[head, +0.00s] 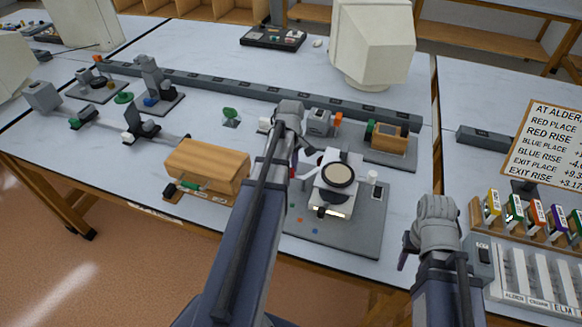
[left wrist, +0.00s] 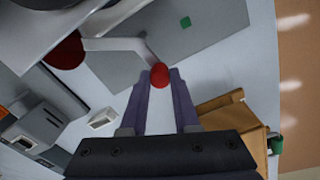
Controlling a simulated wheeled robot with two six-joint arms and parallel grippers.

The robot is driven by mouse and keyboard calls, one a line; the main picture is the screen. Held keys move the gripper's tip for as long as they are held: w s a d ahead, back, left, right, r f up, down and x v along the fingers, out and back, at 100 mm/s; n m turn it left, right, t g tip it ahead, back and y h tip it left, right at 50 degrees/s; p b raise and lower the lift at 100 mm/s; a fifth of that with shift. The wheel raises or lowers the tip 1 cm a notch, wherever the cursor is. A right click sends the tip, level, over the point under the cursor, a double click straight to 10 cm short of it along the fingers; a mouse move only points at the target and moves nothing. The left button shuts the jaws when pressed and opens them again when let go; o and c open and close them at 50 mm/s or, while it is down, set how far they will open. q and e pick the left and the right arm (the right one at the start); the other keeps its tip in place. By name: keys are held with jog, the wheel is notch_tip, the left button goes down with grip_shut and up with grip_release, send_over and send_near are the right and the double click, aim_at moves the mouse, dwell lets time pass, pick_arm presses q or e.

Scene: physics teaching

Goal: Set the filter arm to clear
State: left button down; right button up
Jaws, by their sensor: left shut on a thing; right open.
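The filter arm (left wrist: 120,45) is a pale bent lever with a red knob (left wrist: 160,75) at its near end and a larger red disc (left wrist: 67,50) at its other end in the left wrist view. It belongs to a device with a dark round top (head: 338,175) on a grey base plate (head: 370,225). My left gripper (left wrist: 160,92) is shut on the red knob. In the head view my left gripper (head: 295,172) is beside the device's left side and partly hides the arm. My right gripper (head: 404,252) is open and empty, right of the base plate.
Small coloured marks (head: 315,231) lie on the base plate; a green one (left wrist: 185,22) shows in the left wrist view. A wooden box (head: 207,168) stands left of my left arm. A long dark rail (head: 230,89) runs behind. Coloured blocks (head: 515,210) stand at right.

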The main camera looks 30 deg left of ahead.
dwell(0.4)
pick_arm(q)
jog(key=c, duration=0.7)
grip_release()
jog(key=shift+o, duration=0.2)
jog(key=shift+r, duration=0.15)
notch_tip(320, 180, up, 8)
jog(key=p, duration=0.8)
jog(key=shift+f, duration=0.2)
jog(key=shift+f, duration=0.1)
